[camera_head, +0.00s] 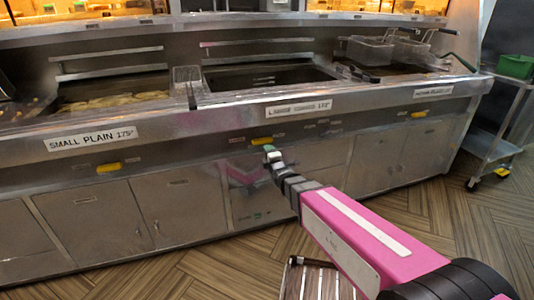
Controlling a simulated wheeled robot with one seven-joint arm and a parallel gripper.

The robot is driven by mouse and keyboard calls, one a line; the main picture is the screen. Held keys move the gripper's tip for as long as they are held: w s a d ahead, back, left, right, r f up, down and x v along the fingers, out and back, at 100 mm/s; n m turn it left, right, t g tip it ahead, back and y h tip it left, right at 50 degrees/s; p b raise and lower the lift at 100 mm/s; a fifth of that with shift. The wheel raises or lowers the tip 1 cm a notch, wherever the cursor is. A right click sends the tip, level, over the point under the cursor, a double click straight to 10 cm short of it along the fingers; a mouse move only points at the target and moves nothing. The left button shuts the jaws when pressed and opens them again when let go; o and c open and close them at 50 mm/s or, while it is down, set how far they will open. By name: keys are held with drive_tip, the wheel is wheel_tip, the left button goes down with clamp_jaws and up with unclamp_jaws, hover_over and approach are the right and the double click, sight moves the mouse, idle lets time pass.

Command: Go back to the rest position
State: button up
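My gripper (272,153) is at the end of my pink and black arm, in the middle of the view. It points toward the front of the steel frying range (185,123), just below a yellow knob (262,141). It is small and seen from behind, so I cannot tell whether it touches the range or how its fingers stand. I see no object in it.
The left vat (112,100) holds pale food; the middle vat (268,75) looks dark. Wire baskets (370,50) sit at the right end. A steel trolley (492,145) with a green bin (516,66) stands at right.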

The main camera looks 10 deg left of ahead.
drive_tip(key=shift+d, duration=0.1)
drive_tip(key=s+d+f+m+g+h, duration=0.1)
drive_tip(key=d+f+m+g+h, duration=0.35)
drive_tip(key=d, duration=0.65)
drive_tip(key=d+f+m+g+h, duration=0.25)
drive_tip(key=d+f+m, duration=0.25)
drive_tip(key=d+m, duration=0.45)
drive_tip(key=s+d+f+m+g+h, duration=0.1)
drive_tip(key=s+d+m+g, duration=0.3)
drive_tip(key=s+d, duration=0.3)
drive_tip(key=s+d+f+m+g+h, duration=0.1)
drive_tip(key=s+d+m+g, duration=0.3)
drive_tip(key=d, duration=0.8)
drive_tip(key=s+m, duration=0.2)
drive_tip(key=s, duration=0.1)
drive_tip(key=shift+f+m+h, duration=0.3)
drive_tip(key=shift+s, duration=0.1)
